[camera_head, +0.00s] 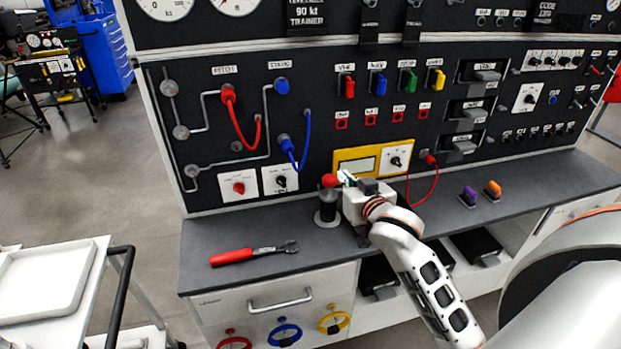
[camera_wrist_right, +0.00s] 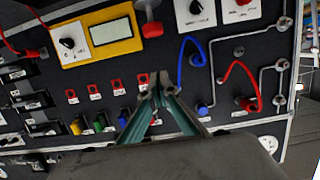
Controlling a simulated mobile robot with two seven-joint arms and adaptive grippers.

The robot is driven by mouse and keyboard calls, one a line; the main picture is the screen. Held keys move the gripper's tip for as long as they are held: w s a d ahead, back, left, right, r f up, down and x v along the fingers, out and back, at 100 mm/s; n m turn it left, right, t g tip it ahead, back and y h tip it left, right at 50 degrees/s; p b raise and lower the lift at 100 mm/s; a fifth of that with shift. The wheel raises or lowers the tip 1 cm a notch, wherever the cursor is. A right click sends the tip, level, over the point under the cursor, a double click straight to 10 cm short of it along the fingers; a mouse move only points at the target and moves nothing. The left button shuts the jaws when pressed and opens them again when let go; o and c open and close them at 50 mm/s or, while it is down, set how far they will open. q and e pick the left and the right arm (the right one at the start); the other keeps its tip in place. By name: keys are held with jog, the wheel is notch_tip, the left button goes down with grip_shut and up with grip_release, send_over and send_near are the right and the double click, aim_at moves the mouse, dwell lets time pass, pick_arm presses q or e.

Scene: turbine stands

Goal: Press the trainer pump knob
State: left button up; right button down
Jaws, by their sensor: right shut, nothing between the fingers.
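The pump (camera_head: 328,207) is a dark cylinder standing upright on the grey bench top, with a round red knob (camera_head: 329,181) on top. The red knob also shows near the top of the right wrist view (camera_wrist_right: 152,29), where the scene appears upside down. My right gripper (camera_head: 344,177) is just to the right of the knob, its green fingers closed and empty. In the right wrist view the fingertips (camera_wrist_right: 155,86) appear apart from the knob. Whether they are at its height is hard to tell. My left gripper is not in view.
A panel with gauges, switches and red and blue cables rises behind the bench. A yellow-framed display (camera_head: 357,161) is behind the gripper. A red-handled wrench (camera_head: 253,255) lies left on the bench top (camera_head: 220,225). Purple (camera_head: 468,195) and orange (camera_head: 492,189) pieces lie right.

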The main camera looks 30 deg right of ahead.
send_over(332, 182)
notch_tip(332, 182, down, 2)
jog(key=shift+w+f, duration=0.15)
jog(key=shift+f, duration=0.05)
notch_tip(332, 182, down, 3)
jog(key=shift+r, duration=0.2)
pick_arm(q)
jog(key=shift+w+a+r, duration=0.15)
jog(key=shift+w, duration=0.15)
pick_arm(e)
jog(key=shift+f, duration=0.75)
